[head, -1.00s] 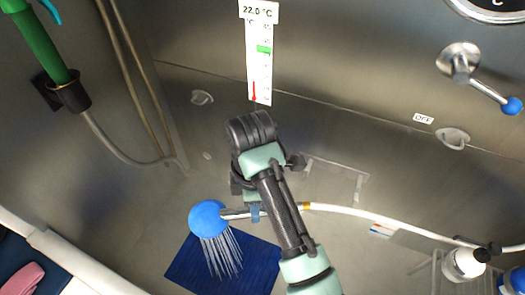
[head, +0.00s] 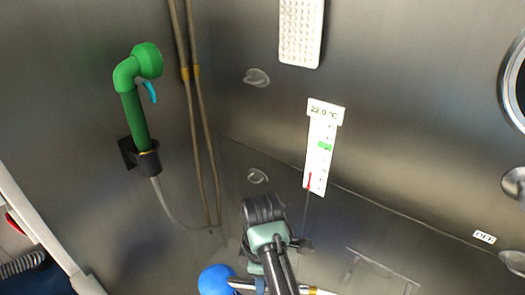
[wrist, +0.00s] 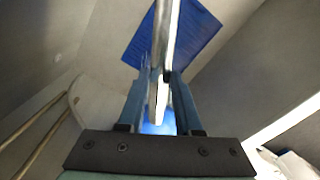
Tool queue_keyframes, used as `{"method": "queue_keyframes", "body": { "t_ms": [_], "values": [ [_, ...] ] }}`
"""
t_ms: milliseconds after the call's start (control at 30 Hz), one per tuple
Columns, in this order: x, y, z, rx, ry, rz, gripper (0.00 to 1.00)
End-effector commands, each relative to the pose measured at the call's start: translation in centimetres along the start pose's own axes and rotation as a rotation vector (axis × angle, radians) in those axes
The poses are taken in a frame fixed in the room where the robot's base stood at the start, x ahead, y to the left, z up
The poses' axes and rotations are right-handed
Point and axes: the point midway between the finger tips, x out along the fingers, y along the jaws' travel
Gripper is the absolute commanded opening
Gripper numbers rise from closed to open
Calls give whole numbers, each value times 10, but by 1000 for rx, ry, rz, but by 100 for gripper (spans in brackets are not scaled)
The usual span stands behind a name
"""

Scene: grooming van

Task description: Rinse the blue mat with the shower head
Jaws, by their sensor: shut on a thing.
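The blue shower head (head: 215,280) is at the bottom edge of the head view, its lower part cut off. My gripper (head: 259,284) is shut on its silver handle (head: 241,284). In the wrist view the handle (wrist: 163,35) runs between the two fingers (wrist: 158,95), with bright blue showing behind them. The blue mat (wrist: 190,38) lies flat beyond the fingers in the wrist view. It is outside the head view. Whether water is running cannot be seen.
A green shower head (head: 135,95) sits in a black wall holder (head: 146,160) at left. A thermometer card (head: 319,150) reads 22.0 °C. An OFF label (head: 484,237) is on the right wall. Metal pipes (head: 193,110) run down the corner.

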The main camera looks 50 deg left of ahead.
Motion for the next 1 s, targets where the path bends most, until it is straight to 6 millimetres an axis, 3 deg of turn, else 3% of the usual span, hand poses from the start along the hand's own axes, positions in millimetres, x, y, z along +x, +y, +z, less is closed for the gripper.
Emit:
{"method": "queue_keyframes", "body": {
  "t_ms": [1000],
  "values": [
    [1, 6, -10, 0, 0, 2, 0]
  ]
}}
